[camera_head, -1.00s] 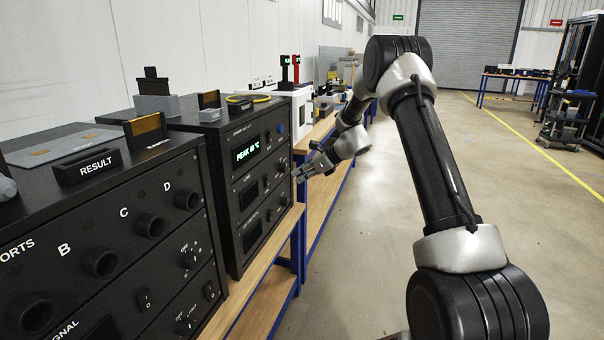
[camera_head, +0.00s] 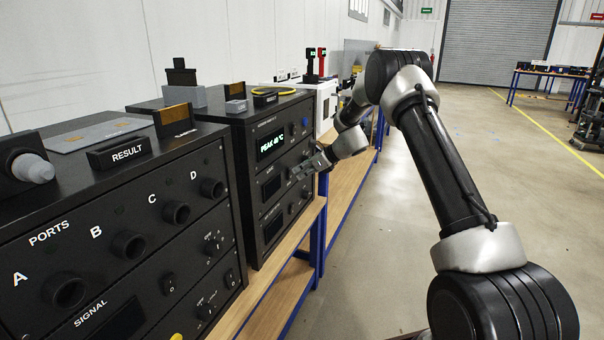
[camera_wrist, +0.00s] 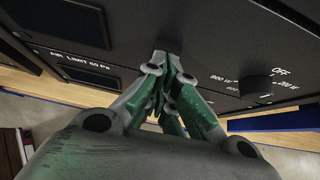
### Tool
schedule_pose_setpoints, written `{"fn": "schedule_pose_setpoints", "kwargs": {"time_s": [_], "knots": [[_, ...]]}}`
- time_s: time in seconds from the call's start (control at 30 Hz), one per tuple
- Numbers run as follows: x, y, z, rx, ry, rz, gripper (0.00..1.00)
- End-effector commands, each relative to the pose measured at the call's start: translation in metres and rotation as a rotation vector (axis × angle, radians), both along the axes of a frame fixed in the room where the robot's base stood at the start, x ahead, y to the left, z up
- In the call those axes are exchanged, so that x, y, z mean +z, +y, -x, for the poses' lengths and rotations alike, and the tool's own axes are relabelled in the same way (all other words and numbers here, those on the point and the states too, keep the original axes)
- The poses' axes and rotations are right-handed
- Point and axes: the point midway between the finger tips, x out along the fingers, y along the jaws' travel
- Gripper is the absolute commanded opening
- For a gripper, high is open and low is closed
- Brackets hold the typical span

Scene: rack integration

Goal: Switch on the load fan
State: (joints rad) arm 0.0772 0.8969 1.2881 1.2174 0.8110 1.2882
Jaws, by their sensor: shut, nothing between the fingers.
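The black rack unit (camera_head: 262,115) with a lit "PEAK 40 °C" display (camera_head: 283,142) stands on the bench, left of my arm. My gripper (camera_head: 297,172) is shut and empty, its tips at the front panel of this unit. In the wrist view the fingertips (camera_wrist: 166,58) meet near a small dark shape at the panel; I cannot tell if they touch it or if it is a switch. A round knob (camera_wrist: 256,85) with "OFF" and watt marks sits to the right. A dark window (camera_wrist: 70,20) sits to the left. No fan label is readable.
A nearer black unit (camera_head: 60,205) with ports A to D and a "RESULT" plate (camera_head: 120,153) stands at the left. The wooden bench (camera_head: 275,300) has a narrow bare front edge. The floor (camera_head: 480,170) at the right is open.

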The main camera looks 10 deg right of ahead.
Motion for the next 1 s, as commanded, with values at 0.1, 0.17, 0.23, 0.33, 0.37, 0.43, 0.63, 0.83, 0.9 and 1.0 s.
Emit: {"fn": "schedule_pose_setpoints", "kwargs": {"time_s": [0.1, 0.17, 0.23, 0.33, 0.37, 0.43, 0.63, 0.83, 0.9, 1.0], "knots": [[0.005, 0.008, -0.005, 0.003, -0.002, 0.000, 0.00], [0.006, 0.008, -0.006, 0.000, 0.000, 0.000, 0.00], [0.006, 0.008, -0.006, 0.000, 0.000, 0.000, 0.00], [0.006, 0.008, -0.006, 0.000, 0.000, 0.000, 0.00], [0.006, 0.008, -0.006, 0.000, 0.000, 0.000, 0.00], [0.007, 0.008, -0.006, 0.001, -0.001, 0.000, 0.00], [0.015, 0.008, -0.006, 0.001, -0.001, 0.001, 0.00], [0.022, 0.008, -0.006, 0.001, -0.001, 0.000, 0.00], [0.022, 0.008, -0.005, 0.000, 0.000, 0.000, 0.00], [0.022, 0.008, -0.005, 0.000, 0.000, 0.000, 0.00]]}}
